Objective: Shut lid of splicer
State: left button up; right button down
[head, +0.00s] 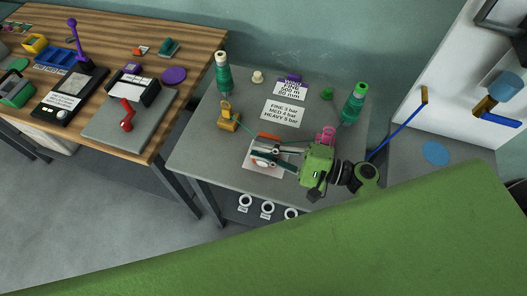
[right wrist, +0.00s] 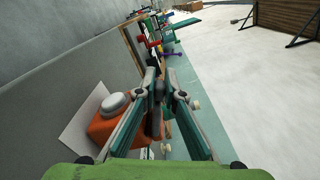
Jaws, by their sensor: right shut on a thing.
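The orange body of what looks like the splicer (right wrist: 105,128) carries a round white knob and sits on a white plate at the lower left of the right wrist view. In the head view its orange part (head: 268,136) shows at the far edge of the white plate (head: 251,162) on the grey table. My right gripper (head: 262,157) reaches in from the right, low over the plate. Its fingers (right wrist: 153,85) are closed together beside the orange body, on a part of the splicer, apparently its lid. The fingers hide much of it, so the lid's angle is unclear. My left gripper is out of view.
A wooden bench (head: 190,50) with tools is at the left. The table's front left is clear.

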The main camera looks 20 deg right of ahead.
jog(key=f+n+b, duration=0.1)
jog(key=b, duration=0.1)
jog(key=f+n+b, duration=0.1)
jog(key=n+b, duration=0.1)
jog(key=shift+s+a+f, duration=0.1)
jog(key=shift+s, duration=0.15)
jog(key=shift+f+n+b, duration=0.2)
jog(key=shift+n+b, duration=0.7)
jog(key=shift+b, duration=0.35)
jog(key=c, duration=2.1)
grip_release()
jog(key=shift+v, duration=4)
jog(key=shift+s+a, duration=0.1)
jog(key=shift+s, duration=0.1)
